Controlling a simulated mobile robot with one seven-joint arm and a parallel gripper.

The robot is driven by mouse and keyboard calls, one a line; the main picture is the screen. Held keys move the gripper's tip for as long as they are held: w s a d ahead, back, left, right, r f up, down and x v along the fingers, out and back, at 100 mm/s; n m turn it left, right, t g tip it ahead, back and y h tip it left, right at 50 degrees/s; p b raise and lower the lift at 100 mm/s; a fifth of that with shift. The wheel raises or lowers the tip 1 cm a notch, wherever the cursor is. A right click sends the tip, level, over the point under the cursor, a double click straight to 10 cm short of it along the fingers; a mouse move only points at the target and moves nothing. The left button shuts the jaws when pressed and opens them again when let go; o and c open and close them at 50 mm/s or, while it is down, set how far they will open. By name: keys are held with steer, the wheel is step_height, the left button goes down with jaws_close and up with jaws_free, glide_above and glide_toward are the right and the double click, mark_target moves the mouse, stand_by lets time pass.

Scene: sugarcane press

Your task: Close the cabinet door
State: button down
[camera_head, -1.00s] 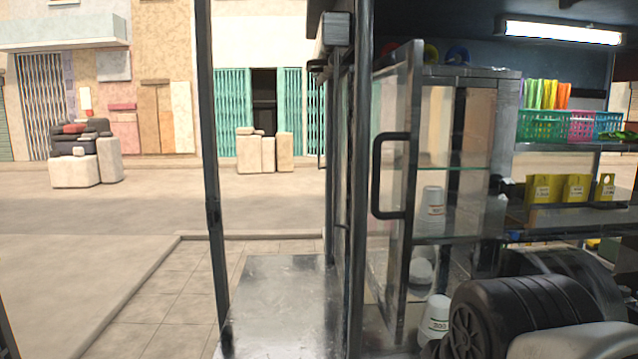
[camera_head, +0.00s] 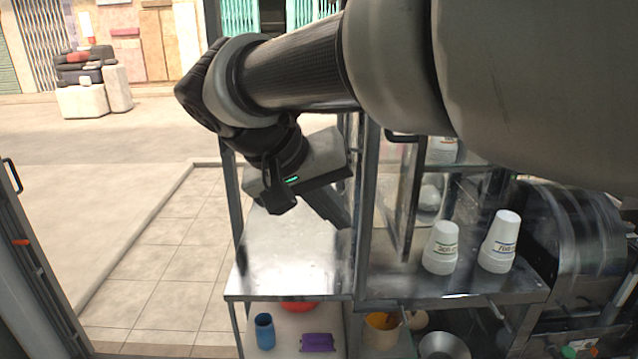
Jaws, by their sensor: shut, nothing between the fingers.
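The cabinet door (camera_head: 408,200) is a glass panel in a metal frame, right of centre. It stands ajar, swung out from the glass cabinet; its black handle (camera_head: 402,138) shows just under my arm, which hides the door's upper part. My gripper (camera_head: 345,222) points down and right over the metal counter, left of the door and beside a dark upright post. Its fingers look closed and empty. I cannot tell whether the fingertips touch the post; they appear apart from the door.
Two white cups, one (camera_head: 441,248) and another (camera_head: 499,242), stand on the counter right of the door. A lower shelf holds a blue jar (camera_head: 264,331) and a purple item (camera_head: 318,342). Another framed panel with a handle (camera_head: 12,175) stands at the left edge. Paved ground (camera_head: 150,270) is clear.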

steer(key=w+d+f, duration=0.3)
steer(key=d+f, duration=0.3)
steer(key=d, duration=0.2)
steer(key=shift+w+f, duration=0.2)
steer(key=shift+f, duration=0.2)
